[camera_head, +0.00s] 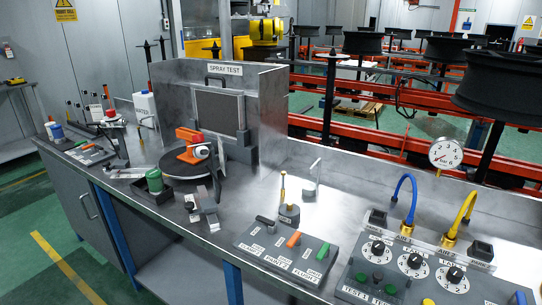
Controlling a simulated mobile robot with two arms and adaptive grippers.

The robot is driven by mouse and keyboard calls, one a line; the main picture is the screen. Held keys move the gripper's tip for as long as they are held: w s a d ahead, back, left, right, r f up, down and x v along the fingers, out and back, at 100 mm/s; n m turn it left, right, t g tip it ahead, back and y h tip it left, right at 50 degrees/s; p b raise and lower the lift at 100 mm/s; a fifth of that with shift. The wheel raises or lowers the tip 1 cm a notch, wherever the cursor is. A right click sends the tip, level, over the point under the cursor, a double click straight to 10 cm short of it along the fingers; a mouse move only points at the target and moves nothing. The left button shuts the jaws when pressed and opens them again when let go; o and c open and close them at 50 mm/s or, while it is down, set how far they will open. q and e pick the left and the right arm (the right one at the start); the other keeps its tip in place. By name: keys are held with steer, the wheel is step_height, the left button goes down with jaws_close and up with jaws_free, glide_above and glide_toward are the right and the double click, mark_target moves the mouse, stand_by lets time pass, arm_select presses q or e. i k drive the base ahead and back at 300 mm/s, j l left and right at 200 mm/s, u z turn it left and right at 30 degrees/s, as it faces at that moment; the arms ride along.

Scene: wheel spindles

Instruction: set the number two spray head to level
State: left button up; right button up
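A dial panel (410,275) with several black knobs is at the right. Neither of my grippers is in view.
A pressure gauge (445,153) and blue (402,190) and yellow (463,212) hoses rise at right.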

mark_target(201, 151)
steer(key=k+j, duration=0.15)
steer(key=j, duration=0.25)
steer(key=k+j+z, duration=0.1)
steer(key=j, duration=0.35)
steer(key=k+j, duration=0.2)
steer(key=j, duration=0.2)
